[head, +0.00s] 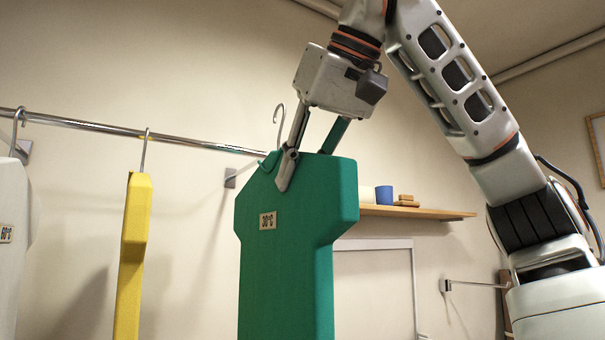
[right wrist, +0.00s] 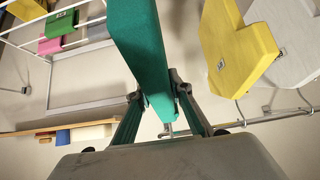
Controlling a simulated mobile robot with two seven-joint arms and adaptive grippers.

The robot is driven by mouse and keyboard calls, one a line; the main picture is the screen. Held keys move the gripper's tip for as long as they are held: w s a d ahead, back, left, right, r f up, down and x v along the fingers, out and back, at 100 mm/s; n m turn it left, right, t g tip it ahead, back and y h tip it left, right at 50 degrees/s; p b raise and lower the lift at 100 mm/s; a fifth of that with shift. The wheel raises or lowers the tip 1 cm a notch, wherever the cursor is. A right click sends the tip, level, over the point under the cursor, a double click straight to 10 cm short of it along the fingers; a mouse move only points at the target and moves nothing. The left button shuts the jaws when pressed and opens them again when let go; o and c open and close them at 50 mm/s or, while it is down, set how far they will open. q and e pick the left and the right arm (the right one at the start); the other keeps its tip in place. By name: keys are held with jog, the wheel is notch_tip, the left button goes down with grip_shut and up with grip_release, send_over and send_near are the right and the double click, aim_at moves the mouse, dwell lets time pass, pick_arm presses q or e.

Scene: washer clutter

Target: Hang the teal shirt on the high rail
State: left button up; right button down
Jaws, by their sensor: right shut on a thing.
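The teal shirt (head: 290,235) hangs upright from my right gripper (head: 305,165), which is shut on its top near the shoulders. Its tag reads 30°C. The shirt's hook (head: 279,113) stands up just left of the gripper, near the right end of the high rail (head: 90,124); I cannot tell whether the hook touches the rail. In the right wrist view the teal shirt (right wrist: 140,50) sits between the fingers (right wrist: 155,100), and the high rail (right wrist: 280,116) shows to the right. My left gripper is not in view.
A yellow shirt (head: 131,250) and a white shirt (head: 15,230) with a 60°C tag hang on the rail at left. A wooden shelf (head: 430,213) with a blue cup (head: 384,195) is behind at right. A lower bar (head: 475,284) is at far right. Clear rail lies between yellow and teal.

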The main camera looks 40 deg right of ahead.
aim_at(258, 204)
jog(key=shift+w+d, duration=0.15)
jog(key=shift+w, duration=0.55)
jog(key=shift+w+d, duration=0.15)
jog(key=shift+w, duration=0.55)
jog(key=shift+w+d, duration=0.2)
jog(key=shift+w, duration=0.6)
jog(key=shift+w+d, duration=0.15)
jog(key=shift+w, duration=0.6)
jog(key=shift+w+d, duration=0.2)
jog(key=shift+w, duration=0.6)
jog(key=shift+w+d, duration=0.25)
jog(key=shift+w, duration=0.8)
jog(key=shift+w+d, duration=0.3)
jog(key=shift+w, duration=0.8)
jog(key=shift+w+d, duration=0.25)
jog(key=shift+w, duration=0.8)
jog(key=shift+w+f, duration=0.2)
jog(key=shift+w, duration=0.05)
jog(key=shift+w+d+f, duration=0.1)
jog(key=shift+f, duration=0.3)
jog(key=shift+w+f+b, duration=0.15)
jog(key=shift+f+b, duration=0.7)
jog(key=shift+b, duration=0.25)
jog(key=c, duration=1.7)
grip_release()
